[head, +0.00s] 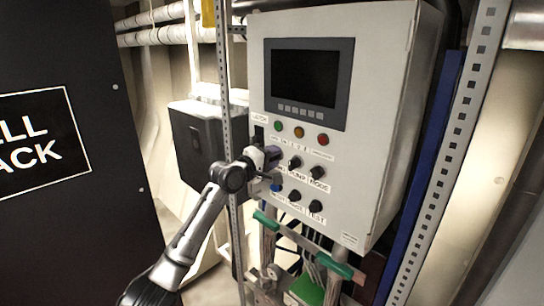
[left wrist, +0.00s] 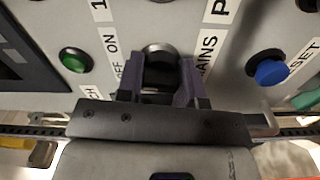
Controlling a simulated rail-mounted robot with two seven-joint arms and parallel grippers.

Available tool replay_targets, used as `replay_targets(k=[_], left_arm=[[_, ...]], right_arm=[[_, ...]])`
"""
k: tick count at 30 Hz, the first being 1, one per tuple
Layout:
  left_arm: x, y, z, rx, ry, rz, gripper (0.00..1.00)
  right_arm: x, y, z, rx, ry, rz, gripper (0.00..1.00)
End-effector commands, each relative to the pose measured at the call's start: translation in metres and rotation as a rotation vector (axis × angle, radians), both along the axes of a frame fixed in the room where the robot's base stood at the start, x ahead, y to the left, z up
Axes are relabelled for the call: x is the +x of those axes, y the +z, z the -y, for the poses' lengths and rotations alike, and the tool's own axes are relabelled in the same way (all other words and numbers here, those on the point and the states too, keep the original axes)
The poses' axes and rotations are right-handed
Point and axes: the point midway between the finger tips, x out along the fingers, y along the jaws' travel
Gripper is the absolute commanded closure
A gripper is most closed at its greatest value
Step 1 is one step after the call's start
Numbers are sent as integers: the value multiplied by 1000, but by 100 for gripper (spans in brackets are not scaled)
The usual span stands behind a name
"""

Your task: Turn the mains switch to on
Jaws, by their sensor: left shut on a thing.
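The mains switch (left wrist: 159,52) is a dark rotary knob with a round grey collar. In the left wrist view it sits between a label reading "OFF" and "ON" and a partly covered label ending in "AINS". My left gripper (left wrist: 160,82) is shut on the knob, with a purple-grey finger on each side of it. Which way the knob points is hidden by the fingers. In the head view my left gripper (head: 270,158) is against the white control panel (head: 375,110), covering the switch. My right gripper is not in view.
Close by are a green button (left wrist: 75,60) and a blue button (left wrist: 268,68). Black knobs (head: 318,172) stand right of the gripper, below several coloured buttons and a dark screen (head: 305,78). A perforated metal post (head: 226,75) stands at the panel's left. Green-handled parts (head: 335,266) lie below.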

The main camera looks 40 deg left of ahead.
Motion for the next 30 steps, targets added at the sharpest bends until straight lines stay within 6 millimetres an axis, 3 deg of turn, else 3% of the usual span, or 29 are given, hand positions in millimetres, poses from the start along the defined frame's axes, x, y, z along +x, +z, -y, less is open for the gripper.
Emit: replay_targets(k=[15, 30], left_arm=[[0, -1, -1, 435, 1, 44, 90], [0, -2, -1, 618, 1, 65, 90]], right_arm=[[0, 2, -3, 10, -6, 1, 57], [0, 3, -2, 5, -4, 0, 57]])
